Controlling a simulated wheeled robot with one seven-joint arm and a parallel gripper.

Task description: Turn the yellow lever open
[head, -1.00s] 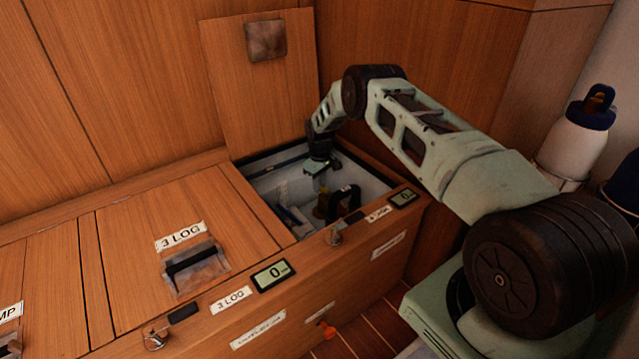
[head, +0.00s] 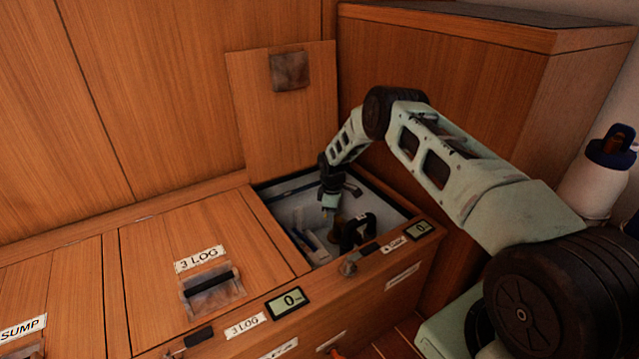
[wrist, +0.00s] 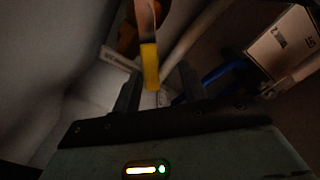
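In the head view my gripper (head: 330,205) reaches down inside the open compartment. The lever cannot be made out clearly there.
The open compartment (head: 283,190) has pale walls and a raised wooden lid (head: 283,125) behind it. A black part (head: 358,230) stands inside near the front. In the wrist view a blue pipe (wrist: 225,73) and a white labelled box (wrist: 285,45) are at right.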

